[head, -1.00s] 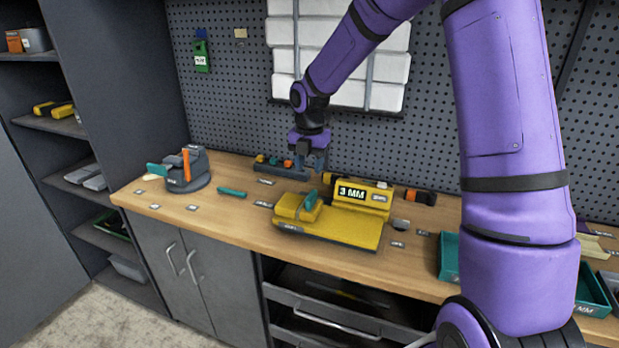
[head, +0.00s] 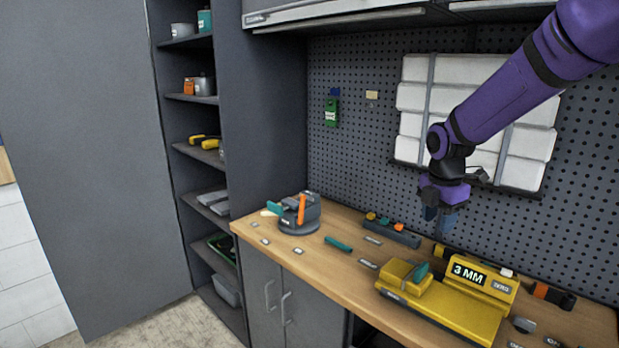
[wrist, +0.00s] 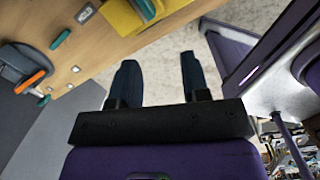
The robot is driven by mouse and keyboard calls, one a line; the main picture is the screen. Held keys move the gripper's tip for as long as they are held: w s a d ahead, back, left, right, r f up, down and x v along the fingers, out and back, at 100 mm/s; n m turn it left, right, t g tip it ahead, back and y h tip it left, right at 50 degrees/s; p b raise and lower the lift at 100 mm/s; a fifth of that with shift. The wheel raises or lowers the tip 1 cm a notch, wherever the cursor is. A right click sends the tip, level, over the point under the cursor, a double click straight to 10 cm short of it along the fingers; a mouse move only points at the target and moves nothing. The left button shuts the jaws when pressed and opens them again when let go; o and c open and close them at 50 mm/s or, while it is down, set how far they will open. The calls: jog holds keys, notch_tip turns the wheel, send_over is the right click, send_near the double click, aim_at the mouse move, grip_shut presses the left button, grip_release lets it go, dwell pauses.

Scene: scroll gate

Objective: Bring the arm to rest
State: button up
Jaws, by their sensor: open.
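My purple arm reaches in from the upper right of the head view. My gripper (head: 437,218) hangs over the back of the bench, above and behind the yellow 3 MM machine (head: 447,302), and touches nothing that I can see. In the wrist view my gripper (wrist: 158,82) shows its two dark fingers well apart with nothing between them. The yellow machine (wrist: 150,16) is at the top of that view, beyond the fingers. Its teal handle (head: 422,272) stands on the yellow block.
A grey vise-like tool (head: 298,213) with an orange handle stands at the bench's left end. A teal bar (head: 338,244) and a dark rack (head: 393,232) lie on the wooden bench (head: 325,270). The pegboard (head: 355,165) with white bins (head: 415,97) rises close behind. Shelves stand left.

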jog(key=s+r+m+t, duration=0.2)
jog(key=s+r+m, duration=0.85)
jog(key=s, duration=0.25)
jog(key=s+r+m+t, duration=0.2)
jog(key=s+m, duration=1)
jog(key=s, duration=0.4)
jog(key=shift+s+d+r+y, duration=0.15)
jog(key=shift+s+r+y, duration=0.05)
jog(key=shift+s+y, duration=0.15)
dwell(1.0)
